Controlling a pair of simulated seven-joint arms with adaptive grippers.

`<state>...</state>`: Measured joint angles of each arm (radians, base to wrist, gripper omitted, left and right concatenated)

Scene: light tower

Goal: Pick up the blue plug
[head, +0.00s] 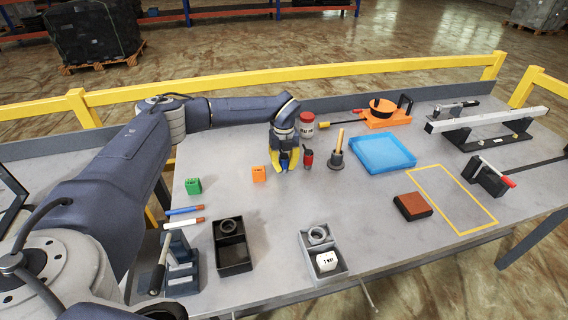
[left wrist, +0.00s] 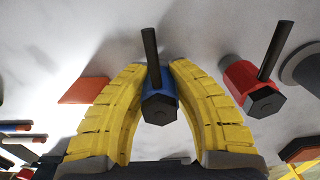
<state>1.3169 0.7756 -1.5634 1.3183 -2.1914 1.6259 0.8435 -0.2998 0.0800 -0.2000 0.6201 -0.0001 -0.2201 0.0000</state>
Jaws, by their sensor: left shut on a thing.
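The blue plug (left wrist: 160,102) has a dark hexagonal end and a black rod. In the left wrist view it sits between the two yellow fingers of my left gripper (left wrist: 155,85), which is shut on it. In the head view my left gripper (head: 285,160) points down at the middle of the table, and the blue plug (head: 284,160) shows partly between its fingers. I cannot tell whether the plug touches the table. My right gripper is not in view.
A red plug (head: 308,158) stands just right of the gripper, and a plunger-like tool (head: 338,150) beyond it. An orange block (head: 259,174) and a green block (head: 193,186) are to the left. A blue tray (head: 382,154) lies to the right.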

